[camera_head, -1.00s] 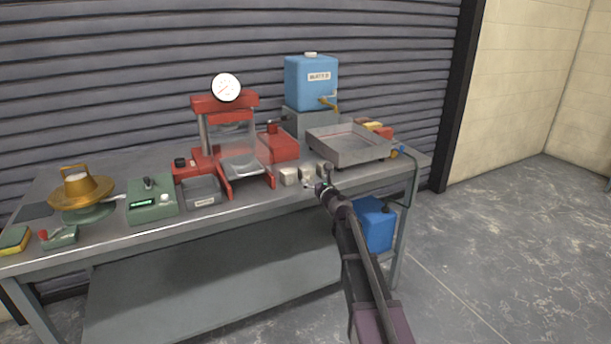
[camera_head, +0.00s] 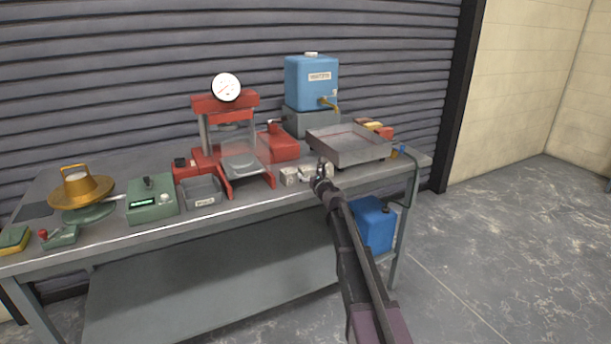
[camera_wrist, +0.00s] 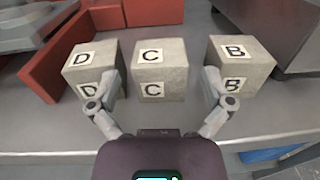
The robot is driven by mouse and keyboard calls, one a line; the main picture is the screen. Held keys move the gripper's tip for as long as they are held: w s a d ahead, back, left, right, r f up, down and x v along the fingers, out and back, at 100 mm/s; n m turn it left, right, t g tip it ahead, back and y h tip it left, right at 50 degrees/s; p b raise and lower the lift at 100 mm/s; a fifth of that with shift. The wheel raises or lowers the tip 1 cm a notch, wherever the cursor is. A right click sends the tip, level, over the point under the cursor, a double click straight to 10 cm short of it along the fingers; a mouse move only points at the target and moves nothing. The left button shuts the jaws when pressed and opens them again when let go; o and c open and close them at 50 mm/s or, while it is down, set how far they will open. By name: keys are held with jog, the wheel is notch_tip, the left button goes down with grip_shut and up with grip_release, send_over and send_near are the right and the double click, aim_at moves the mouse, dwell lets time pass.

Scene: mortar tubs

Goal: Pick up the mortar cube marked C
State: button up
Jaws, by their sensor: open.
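The mortar cube marked C (camera_wrist: 161,71) stands on the bench between two other cubes in the wrist view, with its letter on the top and front faces. The cube marked D (camera_wrist: 95,62) is to its left, and the cube marked B (camera_wrist: 240,63) is to its right. My gripper (camera_wrist: 160,92) is open and empty of any grip. Its left finger overlaps D's right side and its right finger overlaps B's left edge in the picture, with C between them. Whether the fingers touch the cubes cannot be told. In the head view, my gripper (camera_head: 319,180) partly hides the cubes.
The red press (camera_head: 225,130) stands left of the cubes, its red leg close to D. A grey metal tray (camera_head: 349,147) is behind and to the right. A blue water container (camera_head: 311,83) stands at the back. The bench's front edge is close to the cubes.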

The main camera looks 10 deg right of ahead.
dwell(0.5)
jog(key=c, duration=1.3)
jog(key=shift+o, duration=0.2)
jog(key=shift+r, duration=0.15)
notch_tip(320, 180, up, 10)
jog(key=p, duration=1)
